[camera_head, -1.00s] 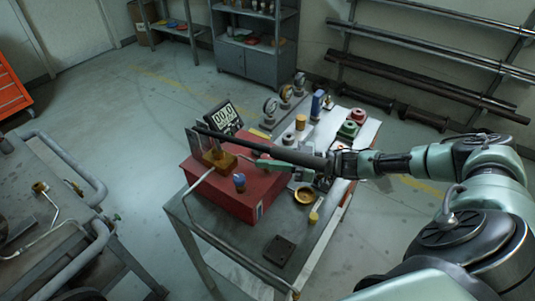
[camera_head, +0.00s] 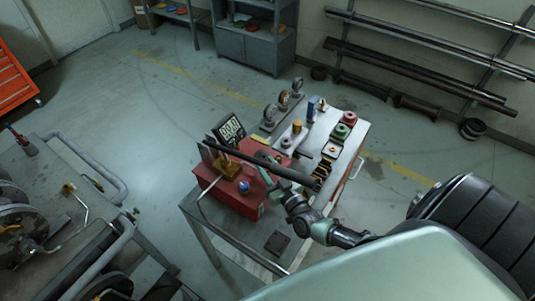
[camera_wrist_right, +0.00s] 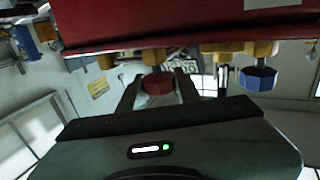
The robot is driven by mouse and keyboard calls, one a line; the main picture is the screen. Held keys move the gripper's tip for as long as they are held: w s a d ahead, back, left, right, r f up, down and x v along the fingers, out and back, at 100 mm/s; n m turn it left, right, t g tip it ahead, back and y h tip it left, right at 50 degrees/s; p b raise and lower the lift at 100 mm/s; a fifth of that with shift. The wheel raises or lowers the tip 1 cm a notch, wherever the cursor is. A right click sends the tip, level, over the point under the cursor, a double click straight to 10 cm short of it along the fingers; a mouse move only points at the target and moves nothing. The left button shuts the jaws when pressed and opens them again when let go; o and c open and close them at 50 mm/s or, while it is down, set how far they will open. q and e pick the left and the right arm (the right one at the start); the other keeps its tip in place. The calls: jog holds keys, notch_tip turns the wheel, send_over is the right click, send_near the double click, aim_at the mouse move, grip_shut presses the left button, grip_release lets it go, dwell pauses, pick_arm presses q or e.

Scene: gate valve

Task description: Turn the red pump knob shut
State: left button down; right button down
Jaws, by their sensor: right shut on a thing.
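The red pump (camera_head: 222,192) sits on the grey cart's near left end, with a long black lever above it. The red knob (camera_wrist_right: 158,85) is faceted and shows in the right wrist view below a brass fitting. My right gripper (camera_wrist_right: 159,79) has a finger on each side of the knob and is shut on it. In the head view my right gripper (camera_head: 272,187) is at the right side of the pump, and the red knob is hidden there. A blue knob (camera_wrist_right: 258,78) is to the right, apart from my fingers; it also shows in the head view (camera_head: 243,186). My left gripper is not in view.
The black lever (camera_head: 265,165) crosses close above my right gripper. Valve parts (camera_head: 341,131) fill the cart's right half. Another cart (camera_head: 119,187) stands left; floor between is clear.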

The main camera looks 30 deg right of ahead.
jog(key=m+h, duration=0.1)
jog(key=h, duration=0.1)
jog(key=shift+m+h+p, duration=0.3)
jog(key=shift+p, duration=0.1)
jog(key=shift+m+g+h, duration=0.7)
jog(key=shift+m+h, duration=0.3)
jog(key=shift+h, duration=0.8)
jog(key=shift+w+r, duration=0.1)
jog(key=c, duration=1)
grip_release()
